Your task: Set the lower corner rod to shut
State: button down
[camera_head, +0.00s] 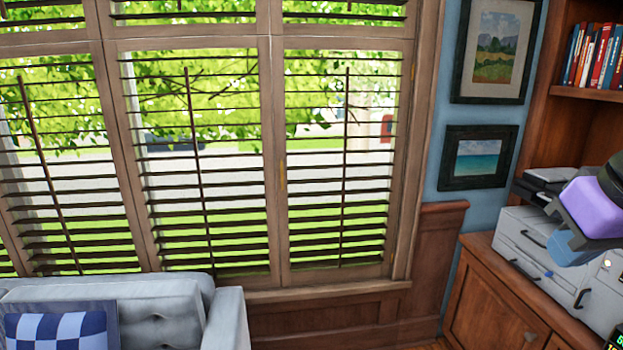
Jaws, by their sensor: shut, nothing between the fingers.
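The lower corner rod (346,165) is the dark, nearly upright tilt rod on the right lower shutter panel, beside the wall corner. Its panel's slats (312,213) are tilted open, with green lawn and street showing between them. Similar rods stand on the middle panel (194,140) and the left panel (47,165). My gripper (574,228), dark with purple and blue parts, is at the right edge in front of the cabinet. It is shut and empty, well to the right of the rod and apart from it. Part of my arm is cut off by the frame.
A grey sofa (165,312) with a blue checked cushion (57,331) stands below the window at left. At right, a wooden cabinet (492,300) carries a grey drawer unit (520,235). Two framed pictures hang above. Wood panelling (325,318) runs under the right panel.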

aim_at(348, 83)
jog(key=i, duration=0.7)
jog(key=i+l+u, duration=0.15)
jog(key=i, duration=1.3)
jog(key=k+l+z, duration=0.15)
jog(key=k+z, duration=0.3)
jog(key=k, duration=0.1)
